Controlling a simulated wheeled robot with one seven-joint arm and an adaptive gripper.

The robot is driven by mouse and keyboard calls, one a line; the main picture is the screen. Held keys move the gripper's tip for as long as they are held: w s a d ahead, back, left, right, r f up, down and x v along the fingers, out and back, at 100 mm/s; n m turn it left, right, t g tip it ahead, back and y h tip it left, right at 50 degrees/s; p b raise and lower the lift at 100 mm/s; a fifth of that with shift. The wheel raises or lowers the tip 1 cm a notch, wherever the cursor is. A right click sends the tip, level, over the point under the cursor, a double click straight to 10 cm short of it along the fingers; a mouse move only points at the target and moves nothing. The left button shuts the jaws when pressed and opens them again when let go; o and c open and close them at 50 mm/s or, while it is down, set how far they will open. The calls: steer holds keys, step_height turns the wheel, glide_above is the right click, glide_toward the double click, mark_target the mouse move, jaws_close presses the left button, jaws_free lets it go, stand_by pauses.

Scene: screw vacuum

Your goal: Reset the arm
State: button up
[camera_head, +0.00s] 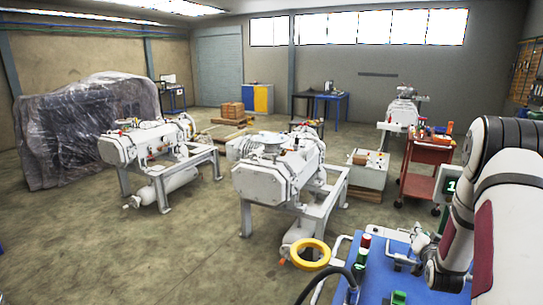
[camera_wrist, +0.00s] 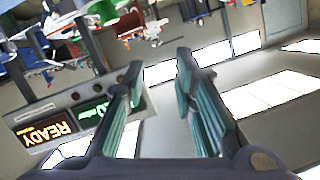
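My gripper (camera_wrist: 160,68) shows in the wrist view with its two teal fingers apart and nothing between them. Beyond the fingers are a wall, bright windows and upside-down workshop things. My white and dark arm stands bent at the right edge of the head view, over the blue worktop (camera_head: 378,272). I cannot make out the fingers clearly in the head view.
A grey panel with a lit READY display (camera_wrist: 45,131) lies beside the left finger in the wrist view. White vacuum pumps (camera_head: 272,172) stand on frames. A yellow ring (camera_head: 311,254) is near the worktop, and a red cart (camera_head: 427,165) stands behind.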

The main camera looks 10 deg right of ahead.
steer(key=a+r+n+g+y, duration=0.3)
steer(key=a+r+n+y, duration=0.15)
steer(key=a+r, duration=1.6)
steer(key=s+a+r+n+g+y+b, duration=0.1)
steer(key=s+a+r+n+g+y, duration=0.15)
steer(key=s+a, duration=1.15)
steer(key=s+a+n+g, duration=0.1)
steer(key=s+a, duration=0.3)
steer(key=s, duration=0.2)
steer(key=s+a+n+g+y, duration=0.1)
steer(key=s+a+n, duration=0.1)
steer(key=s+a, duration=0.2)
steer(key=s, duration=0.3)
steer(key=shift+n+b, duration=0.3)
steer(key=shift+b, duration=0.1)
steer(key=shift+d+f, duration=0.1)
